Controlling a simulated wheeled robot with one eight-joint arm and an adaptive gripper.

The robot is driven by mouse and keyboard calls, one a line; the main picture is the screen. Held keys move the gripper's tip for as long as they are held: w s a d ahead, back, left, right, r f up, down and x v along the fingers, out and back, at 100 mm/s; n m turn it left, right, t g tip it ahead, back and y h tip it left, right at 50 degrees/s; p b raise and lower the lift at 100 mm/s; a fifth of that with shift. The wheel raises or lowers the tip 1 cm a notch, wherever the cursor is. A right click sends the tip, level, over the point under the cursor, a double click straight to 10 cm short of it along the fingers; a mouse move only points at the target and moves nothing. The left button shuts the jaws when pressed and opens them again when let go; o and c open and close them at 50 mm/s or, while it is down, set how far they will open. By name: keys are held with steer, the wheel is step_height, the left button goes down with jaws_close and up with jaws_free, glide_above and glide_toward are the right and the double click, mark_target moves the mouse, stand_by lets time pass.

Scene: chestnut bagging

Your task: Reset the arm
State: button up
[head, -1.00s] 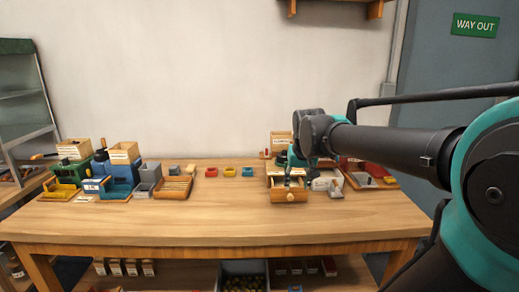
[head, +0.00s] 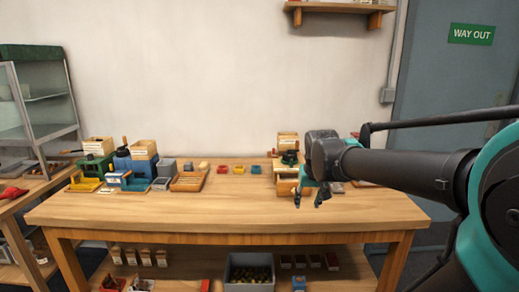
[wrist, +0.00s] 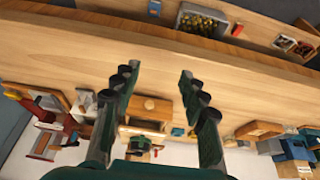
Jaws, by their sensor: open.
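My arm reaches in from the right side of the head view. My gripper (head: 309,197) hangs at its end in front of the wooden drawer box (head: 285,187), over the right part of the table. In the wrist view my gripper (wrist: 157,76) has its two dark green fingers wide apart, with only bare tabletop between the tips. The drawer box (wrist: 150,108) with its round knob lies between the fingers farther back, apart from them. My arm hides part of the things at the table's right end.
The wooden table (head: 230,218) is clear along its front. Green and blue machines (head: 140,165) and an orange tray (head: 188,182) stand at the left. Small red, yellow and blue trays (head: 239,169) sit mid-table. A grey crate (head: 249,272) of chestnuts is below.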

steer(key=s+d+f, duration=0.3)
steer(key=s+f, duration=1.1)
steer(key=f, duration=0.3)
steer(key=shift+d+f, duration=0.2)
steer(key=shift+f, duration=0.05)
